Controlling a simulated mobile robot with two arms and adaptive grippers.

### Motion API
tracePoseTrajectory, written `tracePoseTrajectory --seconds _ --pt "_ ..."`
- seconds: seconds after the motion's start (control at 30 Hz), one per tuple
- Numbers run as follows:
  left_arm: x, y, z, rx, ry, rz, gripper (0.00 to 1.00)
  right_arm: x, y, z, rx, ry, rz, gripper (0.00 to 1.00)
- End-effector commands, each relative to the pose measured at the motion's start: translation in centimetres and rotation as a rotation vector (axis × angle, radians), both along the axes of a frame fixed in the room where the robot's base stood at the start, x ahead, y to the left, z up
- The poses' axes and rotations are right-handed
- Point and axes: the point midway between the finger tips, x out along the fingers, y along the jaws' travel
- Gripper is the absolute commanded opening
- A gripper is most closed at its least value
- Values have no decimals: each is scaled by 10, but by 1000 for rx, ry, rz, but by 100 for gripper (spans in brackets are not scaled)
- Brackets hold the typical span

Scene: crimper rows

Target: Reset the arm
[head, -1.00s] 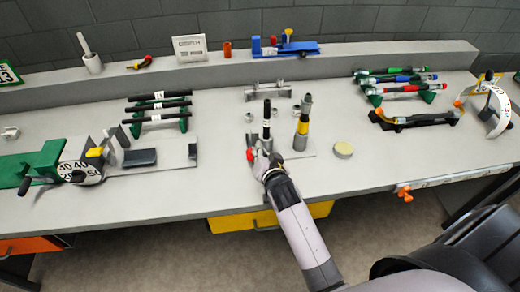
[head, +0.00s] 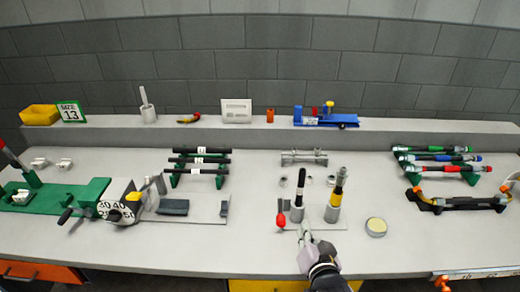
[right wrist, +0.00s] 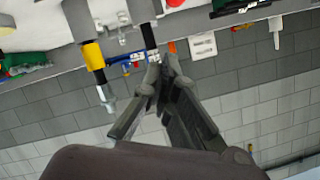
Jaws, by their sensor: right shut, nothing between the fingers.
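My right gripper (head: 307,240) is shut and empty at the front of the bench, just in front of a small plate with two upright posts. In the right wrist view its fingers (right wrist: 158,62) come together close to the black hose post. The black post (head: 298,195) with a white band stands upright at the left on the plate. The yellow and black post (head: 335,200) stands to its right and also shows in the right wrist view (right wrist: 93,56). Whether the fingertips touch the plate or the black post I cannot tell. My left gripper is out of view.
A red-knobbed lever (head: 280,220) stands just left of the gripper. A round yellowish tin (head: 376,227) lies to the right. The green crimper with a number dial (head: 118,212) is at the left, hose racks (head: 200,160) behind it.

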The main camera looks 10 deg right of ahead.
Motion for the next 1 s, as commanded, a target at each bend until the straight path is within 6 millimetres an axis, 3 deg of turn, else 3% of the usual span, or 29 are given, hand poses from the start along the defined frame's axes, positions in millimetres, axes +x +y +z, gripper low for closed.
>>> tracePoseTrajectory --seconds 0.17,0.27,0.5,0.87,1.0 --pt "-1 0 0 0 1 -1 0 -10 1 -9 -32 69 26 0" --pt "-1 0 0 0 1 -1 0 -33 4 -27 -94 206 85 0" --pt "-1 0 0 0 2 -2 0 -115 18 -67 -265 590 328 0" --pt "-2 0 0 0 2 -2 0 -216 28 -83 -413 940 653 0" --pt "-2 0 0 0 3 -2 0 -208 29 -119 -409 960 660 0"
